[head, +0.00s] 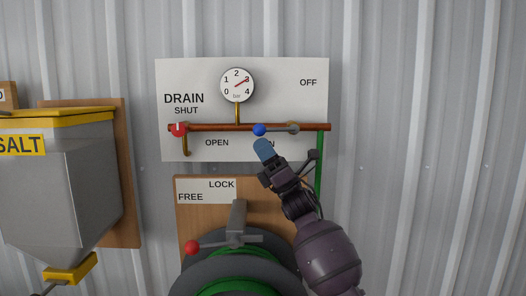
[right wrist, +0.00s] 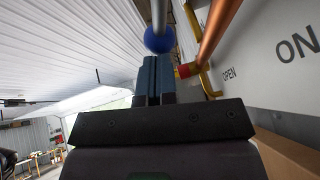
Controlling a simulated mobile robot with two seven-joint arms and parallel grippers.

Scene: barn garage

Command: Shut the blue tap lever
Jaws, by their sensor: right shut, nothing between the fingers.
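The blue tap lever has a blue ball knob (head: 259,130) on a grey rod that runs right to its pivot (head: 293,128). The lever lies along the copper pipe (head: 222,127), pointing left. "OFF" (head: 308,83) is printed above right, and "ON" is mostly hidden behind my right gripper. My right gripper (head: 263,148) is shut and empty, its tips just below the ball. In the right wrist view the shut fingers (right wrist: 153,80) point at the blue ball (right wrist: 159,39); I cannot tell whether they touch. My left gripper is not in view.
A red drain tap (head: 179,129) sits at the pipe's left end and a pressure gauge (head: 237,85) above. Below are a hose reel (head: 238,272) and a red-knobbed lock lever (head: 193,248). A salt bin (head: 62,180) hangs left. The right wall is clear.

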